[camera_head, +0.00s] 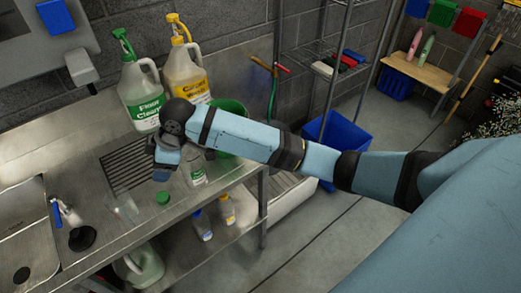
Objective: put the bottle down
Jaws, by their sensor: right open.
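A small clear bottle with a green and white label (197,174) stands on the metal counter near its front edge. My right arm comes in from the right, and its wrist and forearm pass above the bottle and hide its top. My right gripper (163,172) is open, pointing down over the counter just left of the bottle. Its fingers are small and partly hidden by the wrist, and I see nothing held between them. My left gripper is out of view.
Green-labelled (140,97) and yellow-labelled (186,77) jugs stand behind. A green bucket (230,107) is behind my forearm. The sink (25,232) is left; small bottles (202,225) sit below.

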